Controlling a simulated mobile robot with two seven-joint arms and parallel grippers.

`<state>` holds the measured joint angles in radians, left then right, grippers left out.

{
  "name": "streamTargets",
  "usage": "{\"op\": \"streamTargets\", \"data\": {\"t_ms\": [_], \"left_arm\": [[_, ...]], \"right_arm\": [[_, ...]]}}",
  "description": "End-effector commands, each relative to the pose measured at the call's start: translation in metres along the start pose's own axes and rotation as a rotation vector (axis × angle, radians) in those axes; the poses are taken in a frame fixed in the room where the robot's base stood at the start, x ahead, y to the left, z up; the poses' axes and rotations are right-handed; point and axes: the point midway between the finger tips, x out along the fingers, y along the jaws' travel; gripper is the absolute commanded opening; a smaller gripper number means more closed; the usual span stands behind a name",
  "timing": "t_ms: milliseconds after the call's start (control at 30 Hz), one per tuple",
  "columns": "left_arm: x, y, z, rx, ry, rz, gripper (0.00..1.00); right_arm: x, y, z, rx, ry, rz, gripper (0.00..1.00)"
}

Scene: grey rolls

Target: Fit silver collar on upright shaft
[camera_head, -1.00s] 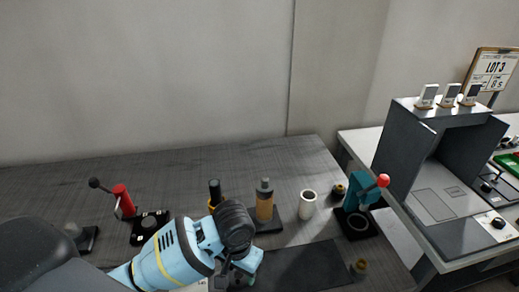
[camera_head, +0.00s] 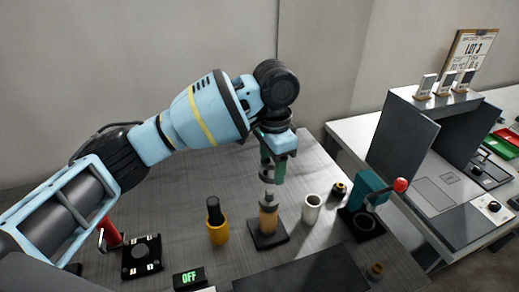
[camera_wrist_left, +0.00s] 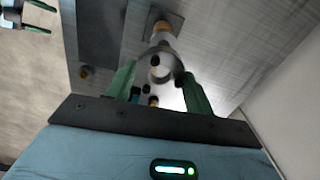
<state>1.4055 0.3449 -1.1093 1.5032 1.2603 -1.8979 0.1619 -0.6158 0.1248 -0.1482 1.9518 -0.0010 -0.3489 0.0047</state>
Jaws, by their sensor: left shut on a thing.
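My left gripper (camera_head: 272,168) is shut on the silver collar (camera_head: 266,178), a small grey ring, and holds it in the air. The collar also shows between the green fingers in the left wrist view (camera_wrist_left: 143,74). The upright shaft (camera_head: 268,197) has a grey top above a tan body and stands on a black square base (camera_head: 268,241). The collar is above the shaft's top, apparently just clear of it; the exact gap and alignment are hard to tell. My right gripper (camera_wrist_left: 42,17) shows at the upper left of the wrist view, its green fingers apart and empty.
A yellow holder with a black handle (camera_head: 217,229) stands left of the shaft, and a white cup (camera_head: 312,208) stands right. A teal press with a red knob (camera_head: 372,196) is farther right. A red-lever fixture (camera_head: 142,256) and an OFF display (camera_head: 188,279) are at left.

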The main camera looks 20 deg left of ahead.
Motion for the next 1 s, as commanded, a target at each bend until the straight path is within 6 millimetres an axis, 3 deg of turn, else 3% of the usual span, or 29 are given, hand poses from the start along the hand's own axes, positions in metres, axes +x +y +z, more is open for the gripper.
{"op": "streamTargets", "data": {"t_ms": [133, 600, 1000], "left_arm": [[-0.011, -0.001, -0.003, 0.020, 0.001, 0.000, 0.20], [-0.011, -0.001, -0.002, 0.023, -0.001, 0.002, 0.20], [0.018, -0.001, -0.002, 0.023, -0.002, 0.001, 0.20]], "right_arm": [[0.000, 0.000, 0.000, -0.001, 0.001, 0.001, 0.75], [0.000, 0.003, 0.001, -0.006, -0.002, 0.002, 0.75], [0.000, 0.002, 0.002, -0.005, -0.005, 0.001, 0.75]]}}
